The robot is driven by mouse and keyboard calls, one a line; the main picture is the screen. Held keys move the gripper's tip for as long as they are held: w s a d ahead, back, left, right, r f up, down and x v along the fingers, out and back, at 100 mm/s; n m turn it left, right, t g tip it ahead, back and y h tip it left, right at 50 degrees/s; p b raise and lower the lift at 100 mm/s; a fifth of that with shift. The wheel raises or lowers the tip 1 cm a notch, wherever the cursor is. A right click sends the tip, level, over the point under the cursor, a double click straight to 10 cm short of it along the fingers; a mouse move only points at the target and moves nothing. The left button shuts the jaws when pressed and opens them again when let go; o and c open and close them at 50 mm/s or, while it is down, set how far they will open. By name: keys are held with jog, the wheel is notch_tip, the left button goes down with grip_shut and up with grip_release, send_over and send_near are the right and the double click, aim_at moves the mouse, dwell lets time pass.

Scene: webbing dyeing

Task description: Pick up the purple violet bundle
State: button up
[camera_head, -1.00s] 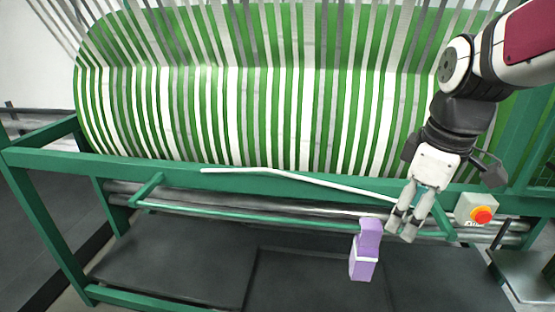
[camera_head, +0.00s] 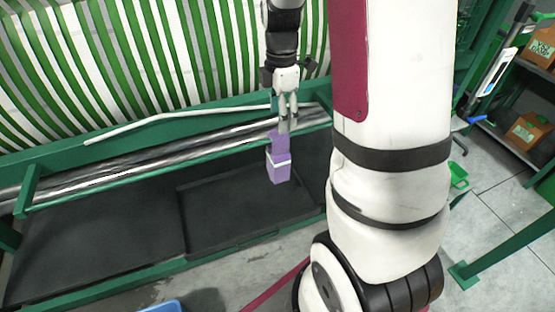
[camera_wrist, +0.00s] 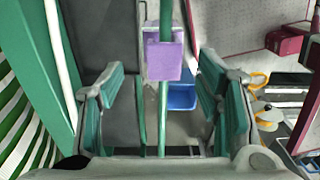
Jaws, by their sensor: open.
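The purple violet bundle (camera_head: 278,168) is a small upright purple block with a pale band around it. In the head view it stands at the machine's front rail, over the dark tray. My gripper (camera_head: 288,118) is right above it, fingers pointing down, overlapping its top in the picture. In the wrist view the bundle (camera_wrist: 165,60) lies between and beyond the two spread green-padded fingers of my gripper (camera_wrist: 163,72). The gripper is open and empty. I cannot tell whether a finger touches the bundle.
The green frame rail (camera_head: 215,110) and metal rollers (camera_head: 120,168) run beside the bundle. White and green webbing (camera_head: 160,60) fills the back. A dark tray (camera_head: 225,220) lies below. A blue container (camera_wrist: 182,97) shows on the floor. Shelves with boxes stand at right.

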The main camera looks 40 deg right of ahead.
aim_at(278, 135)
jog(key=shift+f, duration=0.6)
jog(key=f, duration=0.2)
jog(key=a+f+p, duration=0.1)
jog(key=f, duration=0.1)
jog(key=shift+s, duration=0.25)
jog(key=shift+f, duration=0.6)
jog(key=shift+w, duration=0.1)
jog(key=shift+c, duration=0.5)
grip_shut()
